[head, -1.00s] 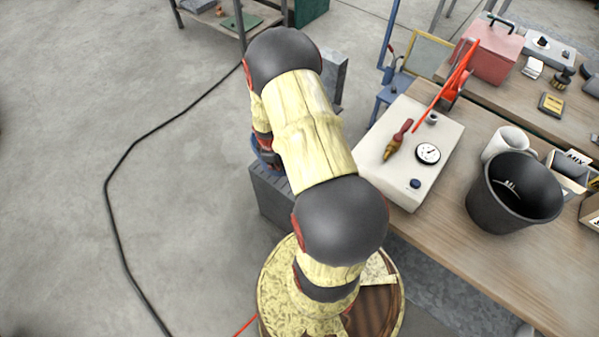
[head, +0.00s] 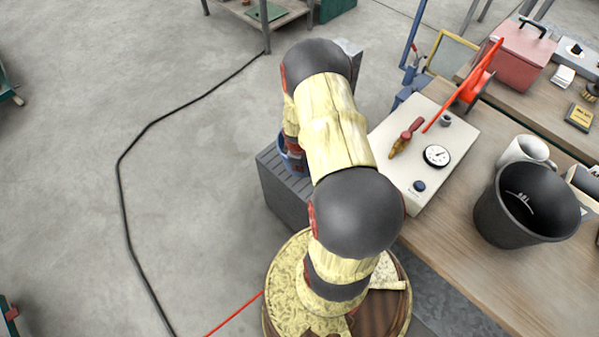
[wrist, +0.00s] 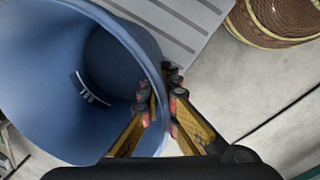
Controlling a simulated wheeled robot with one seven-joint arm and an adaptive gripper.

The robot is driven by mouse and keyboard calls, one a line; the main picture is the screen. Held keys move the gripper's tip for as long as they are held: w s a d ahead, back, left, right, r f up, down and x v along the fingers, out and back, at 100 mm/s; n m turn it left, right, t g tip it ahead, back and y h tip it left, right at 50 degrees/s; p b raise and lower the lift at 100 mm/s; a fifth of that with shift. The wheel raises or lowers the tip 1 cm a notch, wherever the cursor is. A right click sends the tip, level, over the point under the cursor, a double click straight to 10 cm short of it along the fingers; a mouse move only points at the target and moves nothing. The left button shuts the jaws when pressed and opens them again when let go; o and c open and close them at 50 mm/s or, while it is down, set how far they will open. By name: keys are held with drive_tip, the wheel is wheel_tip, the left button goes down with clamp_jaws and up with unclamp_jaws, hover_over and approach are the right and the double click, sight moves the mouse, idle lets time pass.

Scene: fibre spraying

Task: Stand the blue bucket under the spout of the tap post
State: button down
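The blue bucket (wrist: 50,75) fills the left of the wrist view, with its open mouth toward the camera. My gripper (wrist: 166,100) is at its rim, one finger inside and one outside, closed on the wall. In the head view a small part of the blue bucket (head: 291,158) shows beside my arm, at the grey grooved block (head: 282,192). Its base is hidden, so I cannot tell whether it touches the block. A grey upright (head: 352,55) stands behind my arm, mostly hidden. I cannot make out the tap post's spout.
A wooden bench (head: 455,235) on the right holds a pale gauge box (head: 415,175), a black bucket (head: 495,215), a white mug-like container (head: 520,150) and a red box (head: 525,60). A dark cable (head: 120,190) crosses the floor on the left, which is otherwise mostly clear.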

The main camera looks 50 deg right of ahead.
drive_tip(key=shift+f+b, duration=0.5)
drive_tip(key=shift+f, duration=1)
drive_tip(key=shift+f, duration=0.2)
drive_tip(key=c, duration=2.1)
unclamp_jaws()
drive_tip(key=shift+o, duration=0.3)
wheel_tip(320, 180, up, 12)
drive_tip(key=a+p, duration=0.1)
drive_tip(key=p, duration=0.3)
drive_tip(key=shift+s+a+r, duration=0.2)
drive_tip(key=shift+s+a, duration=0.1)
